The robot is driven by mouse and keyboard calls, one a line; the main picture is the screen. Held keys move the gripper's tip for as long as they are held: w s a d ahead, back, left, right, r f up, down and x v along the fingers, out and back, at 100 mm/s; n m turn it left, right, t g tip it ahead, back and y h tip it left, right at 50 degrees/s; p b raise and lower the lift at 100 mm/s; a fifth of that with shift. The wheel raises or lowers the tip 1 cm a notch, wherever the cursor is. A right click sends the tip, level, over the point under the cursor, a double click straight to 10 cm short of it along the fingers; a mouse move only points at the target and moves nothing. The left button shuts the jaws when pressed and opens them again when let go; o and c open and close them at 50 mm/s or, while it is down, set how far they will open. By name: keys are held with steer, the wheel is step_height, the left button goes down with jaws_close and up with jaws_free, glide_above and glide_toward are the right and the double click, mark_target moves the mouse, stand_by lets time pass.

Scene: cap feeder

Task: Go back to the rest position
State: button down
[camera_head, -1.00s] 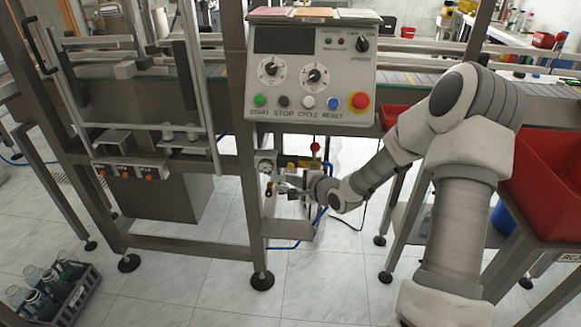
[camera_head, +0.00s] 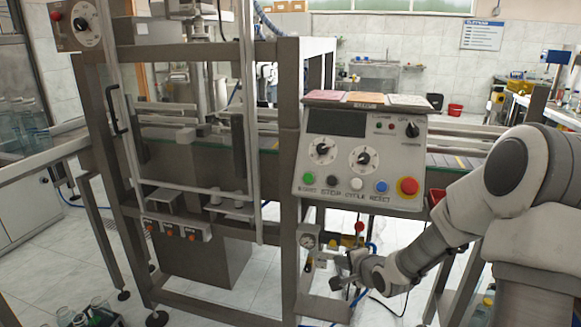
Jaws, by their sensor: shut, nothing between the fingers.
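My gripper (camera_head: 343,277) is at the end of my arm, low in front of the machine frame, below the control panel (camera_head: 360,155). It is small in the picture and looks shut, with nothing seen in it. It is close to the pressure gauge (camera_head: 308,241) and the fittings beside it; I cannot tell whether it touches them. My arm comes in from the right side and reaches left under the panel.
A conveyor (camera_head: 455,162) runs behind the panel. A steel machine post (camera_head: 288,150) stands left of my gripper. A crate of bottles (camera_head: 92,316) is on the floor at lower left.

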steer(key=s+d+r+n+g+h, duration=0.1)
steer(key=s+d+r+n+h, duration=0.15)
steer(key=s+r, duration=0.5)
steer(key=s+d+r+n+g+h, duration=0.15)
steer(key=s+r+n, duration=0.25)
steer(key=r, duration=0.6)
steer(key=s+a+r+n+g, duration=0.1)
steer(key=s+a+n, duration=0.25)
steer(key=s, duration=0.75)
steer(key=s+a+r+n+g, duration=0.25)
steer(key=s+n, duration=0.25)
steer(key=s, duration=0.5)
step_height(320, 180, up, 16)
steer(key=p, duration=1.7)
steer(key=shift+w+a+m+t+y+p, duration=0.2)
steer(key=shift+m+t+y+p, duration=0.1)
steer(key=shift+y+p, duration=0.1)
